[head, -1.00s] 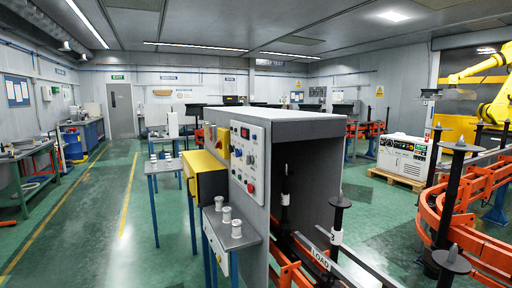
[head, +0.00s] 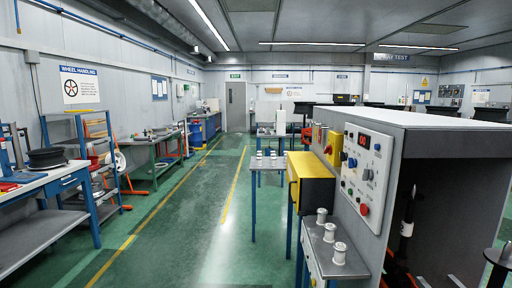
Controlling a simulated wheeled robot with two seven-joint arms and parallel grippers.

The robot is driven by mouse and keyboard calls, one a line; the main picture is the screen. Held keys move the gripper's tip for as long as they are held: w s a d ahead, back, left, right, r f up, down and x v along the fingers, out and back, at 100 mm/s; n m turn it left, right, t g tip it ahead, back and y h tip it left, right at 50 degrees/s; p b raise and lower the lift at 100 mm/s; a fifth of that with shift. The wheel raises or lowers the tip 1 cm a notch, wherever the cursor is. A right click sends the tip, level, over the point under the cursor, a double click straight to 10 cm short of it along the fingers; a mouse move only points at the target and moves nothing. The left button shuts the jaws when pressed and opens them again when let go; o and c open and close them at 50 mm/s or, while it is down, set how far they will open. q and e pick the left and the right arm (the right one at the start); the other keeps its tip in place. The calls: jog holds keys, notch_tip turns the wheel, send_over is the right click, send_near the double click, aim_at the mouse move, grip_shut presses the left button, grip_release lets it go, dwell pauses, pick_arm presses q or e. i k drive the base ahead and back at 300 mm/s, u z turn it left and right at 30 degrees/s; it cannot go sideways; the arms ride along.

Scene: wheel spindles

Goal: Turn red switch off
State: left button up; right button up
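The grey machine cabinet (head: 405,120) stands at the right of the head view. Its white control panel (head: 376,160) faces left and carries several knobs and buttons. A round red button (head: 364,210) sits low on the panel, and a small red display (head: 362,139) is near its top. Left of the panel, a red-and-yellow switch (head: 328,149) is mounted on the cabinet's side. I cannot tell which red control is the task's switch, nor its position. Neither of my grippers is in view.
A yellow box (head: 312,178) juts from the cabinet above a small stand (head: 336,258) with white spools. Workbenches (head: 50,185) line the left wall. A wide green floor aisle (head: 190,225) with yellow lines is clear between them and the cabinet.

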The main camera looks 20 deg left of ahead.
aim_at(328, 149)
jog(key=u, duration=0.7)
jog(key=i, duration=1.5)
jog(key=z, duration=1)
jog(key=i, duration=0.65)
jog(key=z, duration=0.7)
